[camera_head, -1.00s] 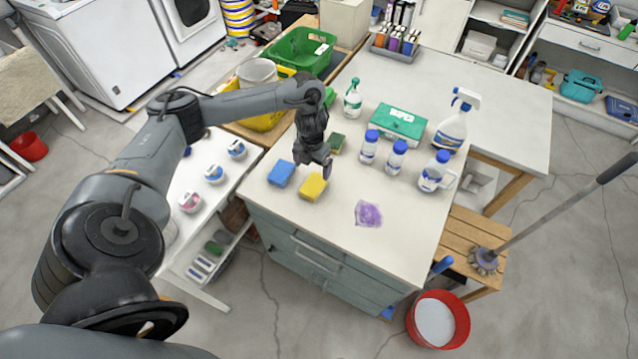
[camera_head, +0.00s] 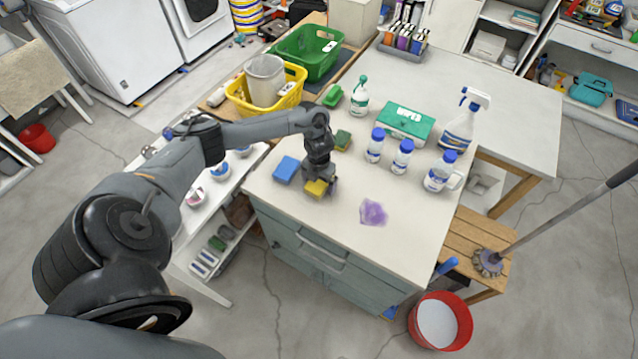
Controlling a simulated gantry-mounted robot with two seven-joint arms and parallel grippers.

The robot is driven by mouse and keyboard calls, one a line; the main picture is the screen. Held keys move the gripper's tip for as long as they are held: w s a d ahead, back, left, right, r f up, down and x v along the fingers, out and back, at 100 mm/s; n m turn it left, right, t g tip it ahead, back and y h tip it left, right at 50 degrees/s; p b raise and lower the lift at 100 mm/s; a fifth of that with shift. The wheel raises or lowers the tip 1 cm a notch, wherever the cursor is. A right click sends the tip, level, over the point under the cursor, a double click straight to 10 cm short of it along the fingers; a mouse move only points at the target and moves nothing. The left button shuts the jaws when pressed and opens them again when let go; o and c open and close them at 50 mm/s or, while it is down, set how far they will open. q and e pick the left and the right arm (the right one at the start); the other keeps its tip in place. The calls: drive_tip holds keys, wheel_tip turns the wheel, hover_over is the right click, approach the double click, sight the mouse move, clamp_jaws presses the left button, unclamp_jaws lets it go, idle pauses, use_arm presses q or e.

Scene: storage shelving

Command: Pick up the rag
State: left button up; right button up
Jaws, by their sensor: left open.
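The rag (camera_head: 373,212) is a small crumpled purple cloth lying on the white top of the cabinet table (camera_head: 345,232), right of centre near the front. My left gripper (camera_head: 320,185) is open and points down over the yellow sponge (camera_head: 315,188), to the left of the rag and apart from it. The gripper partly covers the sponge; whether it touches the sponge cannot be told. My right gripper is not in view.
A blue sponge (camera_head: 286,169) and a green sponge (camera_head: 343,140) lie near my left gripper. White bottles with blue caps (camera_head: 402,157), a spray bottle (camera_head: 459,128) and a green box (camera_head: 406,122) stand behind the rag. The tabletop before the rag is clear.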

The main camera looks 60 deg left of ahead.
sight(319, 181)
use_arm(q)
drive_tip(key=c, duration=1)
drive_tip(key=shift+c, duration=0.2)
drive_tip(key=shift+r, duration=0.15)
drive_tip(key=shift+r, duration=0.6)
wheel_tip(319, 181, up, 3)
drive_tip(key=shift+f+b, duration=0.15)
drive_tip(key=shift+b, duration=0.45)
drive_tip(key=d+r+p, duration=0.1)
drive_tip(key=d+r, duration=0.1)
drive_tip(key=d, duration=0.1)
drive_tip(key=d+r+p, duration=0.1)
drive_tip(key=d+r, duration=0.1)
drive_tip(key=d, duration=0.2)
drive_tip(key=d+r+p, duration=0.1)
drive_tip(key=d+r, duration=0.1)
drive_tip(key=d, duration=0.1)
drive_tip(key=shift+w+d+r+p, duration=0.1)
drive_tip(key=shift+w+d+p, duration=0.1)
drive_tip(key=shift+p, duration=0.15)
drive_tip(key=shift+d+r, duration=0.25)
drive_tip(key=shift+d, duration=0.4)
drive_tip(key=shift+c, duration=0.3)
